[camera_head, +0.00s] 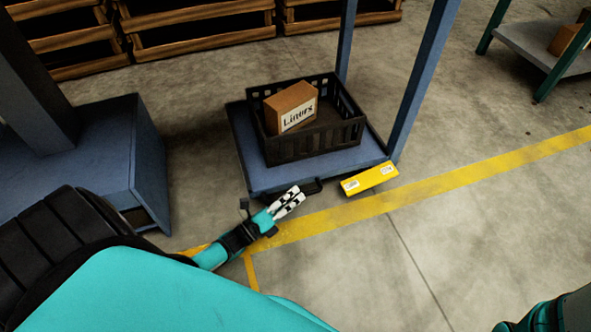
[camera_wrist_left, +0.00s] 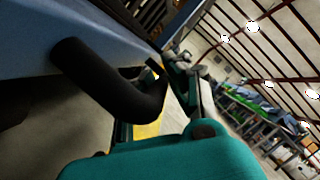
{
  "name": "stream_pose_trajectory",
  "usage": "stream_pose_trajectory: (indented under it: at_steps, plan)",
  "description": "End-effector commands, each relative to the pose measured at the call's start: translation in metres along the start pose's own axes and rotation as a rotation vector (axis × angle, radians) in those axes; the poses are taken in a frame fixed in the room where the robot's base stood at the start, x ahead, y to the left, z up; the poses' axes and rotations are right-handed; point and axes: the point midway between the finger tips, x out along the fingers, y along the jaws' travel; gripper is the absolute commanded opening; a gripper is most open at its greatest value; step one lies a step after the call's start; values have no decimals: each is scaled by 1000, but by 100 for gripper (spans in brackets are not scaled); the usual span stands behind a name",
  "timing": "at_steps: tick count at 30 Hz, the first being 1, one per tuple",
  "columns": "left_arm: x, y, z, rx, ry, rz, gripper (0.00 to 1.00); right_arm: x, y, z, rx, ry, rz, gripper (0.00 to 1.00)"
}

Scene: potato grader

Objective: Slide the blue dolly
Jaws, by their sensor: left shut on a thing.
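The blue dolly (camera_head: 240,140) is a low flat platform on the concrete floor, in the middle of the head view. A black slatted crate (camera_head: 340,137) stands on it, holding a brown box labelled "Liners" (camera_head: 290,106). A black bar handle (camera_head: 312,187) sticks out from the dolly's near edge. It fills the left of the wrist view as a thick bent bar (camera_wrist_left: 105,82). My left gripper (camera_head: 290,197) is at this handle and shut on it; the fingers partly hide the grip. The dolly's wheels are not visible. My right gripper is out of view.
Blue posts (camera_head: 420,85) rise at the dolly's right side. A yellow labelled plate (camera_head: 369,179) is near its front right corner. A yellow floor line (camera_head: 470,174) crosses in front. A blue cabinet (camera_head: 148,165) stands left, wooden crates (camera_head: 200,19) behind.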

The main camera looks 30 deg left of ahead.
Motion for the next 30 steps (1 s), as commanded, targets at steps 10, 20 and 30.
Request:
stream_pose_trajectory:
  at_steps: [10, 20, 30]
  plan:
    - [1, 5, 6, 2, -1, 5, 0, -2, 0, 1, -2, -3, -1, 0]
    - [2, 5, 7, 4, -3, 6, 32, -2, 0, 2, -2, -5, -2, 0]
    - [0, 4, 5, 1, 0, 3, 36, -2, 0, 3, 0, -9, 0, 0]
